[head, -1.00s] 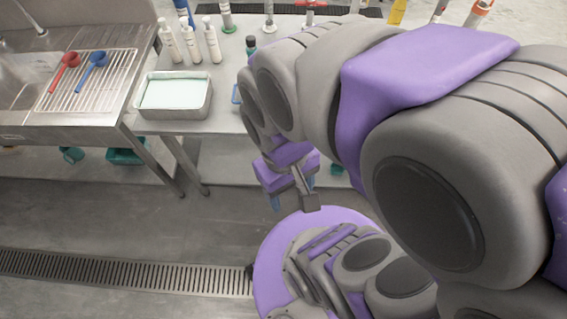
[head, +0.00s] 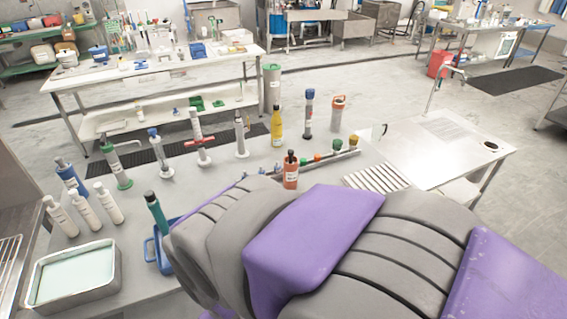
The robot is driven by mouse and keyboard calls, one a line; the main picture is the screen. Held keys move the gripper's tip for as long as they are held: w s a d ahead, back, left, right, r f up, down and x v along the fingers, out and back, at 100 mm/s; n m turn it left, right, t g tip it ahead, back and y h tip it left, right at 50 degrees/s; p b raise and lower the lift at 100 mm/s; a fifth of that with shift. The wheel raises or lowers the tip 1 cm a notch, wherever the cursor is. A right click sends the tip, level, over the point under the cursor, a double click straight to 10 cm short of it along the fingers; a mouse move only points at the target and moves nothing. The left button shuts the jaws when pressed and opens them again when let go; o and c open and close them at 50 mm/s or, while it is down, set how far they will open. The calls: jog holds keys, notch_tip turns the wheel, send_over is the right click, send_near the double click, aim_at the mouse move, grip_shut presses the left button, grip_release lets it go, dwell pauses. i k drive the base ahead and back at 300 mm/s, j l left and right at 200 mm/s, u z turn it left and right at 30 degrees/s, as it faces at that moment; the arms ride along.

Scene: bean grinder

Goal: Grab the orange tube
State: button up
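A tube with an orange top and a pale body (head: 338,115) stands upright near the back right part of the table. A shorter orange-red bottle with a dark cap (head: 291,170) stands nearer to me, just beyond my arm. A yellow bottle (head: 277,127) and a tube with a blue top (head: 308,115) stand to the left of the orange-topped tube. My arm crosses the lower middle and right of the head view, on the near side of these things. My gripper is out of view, so its hold cannot be seen.
Several upright tubes, including a green-topped one (head: 116,163), line the table's far edge. White bottles (head: 108,203) and a metal tray of pale liquid (head: 74,274) are at left. A rail with colored knobs (head: 325,163) lies beyond my arm. A sink (head: 481,151) is at right.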

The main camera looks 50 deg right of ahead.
aim_at(289, 171)
jog(key=z, duration=1.55)
jog(key=i+j+u, duration=0.25)
jog(key=j, duration=0.15)
jog(key=i+j+u, duration=0.3)
jog(key=j, duration=0.1)
